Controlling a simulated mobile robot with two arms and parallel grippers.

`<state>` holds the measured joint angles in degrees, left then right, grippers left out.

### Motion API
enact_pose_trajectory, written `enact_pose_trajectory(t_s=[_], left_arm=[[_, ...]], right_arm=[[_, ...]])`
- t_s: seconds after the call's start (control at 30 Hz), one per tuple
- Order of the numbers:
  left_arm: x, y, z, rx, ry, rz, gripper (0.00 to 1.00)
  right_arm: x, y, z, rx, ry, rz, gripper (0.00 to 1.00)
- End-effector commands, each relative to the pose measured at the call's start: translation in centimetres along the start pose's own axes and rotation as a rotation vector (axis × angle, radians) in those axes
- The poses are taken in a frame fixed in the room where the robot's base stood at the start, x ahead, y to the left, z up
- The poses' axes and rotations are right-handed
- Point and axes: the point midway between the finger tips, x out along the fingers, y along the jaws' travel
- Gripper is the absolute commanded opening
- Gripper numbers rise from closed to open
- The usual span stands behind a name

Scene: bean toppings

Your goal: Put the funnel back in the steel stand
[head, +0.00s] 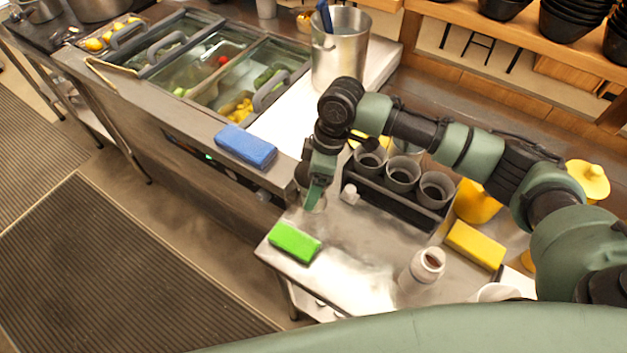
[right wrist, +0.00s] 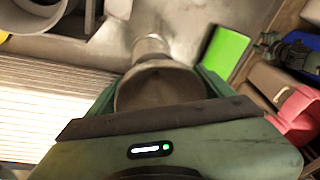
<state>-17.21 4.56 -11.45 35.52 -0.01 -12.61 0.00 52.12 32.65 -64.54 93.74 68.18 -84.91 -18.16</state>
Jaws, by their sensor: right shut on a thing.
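My right gripper (head: 313,196) is low over the left end of the steel side table. Its jaws are shut on a grey-brown round thing, which I take to be the funnel (right wrist: 160,88); its wide part is between the fingers in the right wrist view. Beyond it, a narrower shiny metal part (right wrist: 151,45) shows; I cannot tell whether this is the funnel's spout or the steel stand. In the head view the held thing is mostly hidden by the gripper. I cannot make out the stand clearly. My left gripper is not in view.
A green block (head: 294,242) lies close by, in front of the gripper. A dark caddy with grey cups (head: 403,174) stands to the right. A blue block (head: 246,147) lies on the counter edge. A white bottle (head: 427,265) and yellow block (head: 474,245) are further right.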

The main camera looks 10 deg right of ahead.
Motion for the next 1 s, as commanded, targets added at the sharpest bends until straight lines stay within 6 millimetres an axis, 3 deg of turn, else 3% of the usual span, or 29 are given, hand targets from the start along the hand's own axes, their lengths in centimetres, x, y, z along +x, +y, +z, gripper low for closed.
enact_pose_trajectory(t_s=[1.0], left_arm=[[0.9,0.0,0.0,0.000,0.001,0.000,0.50]], right_arm=[[2.5,0.2,0.5,0.000,0.001,0.000,0.59]])
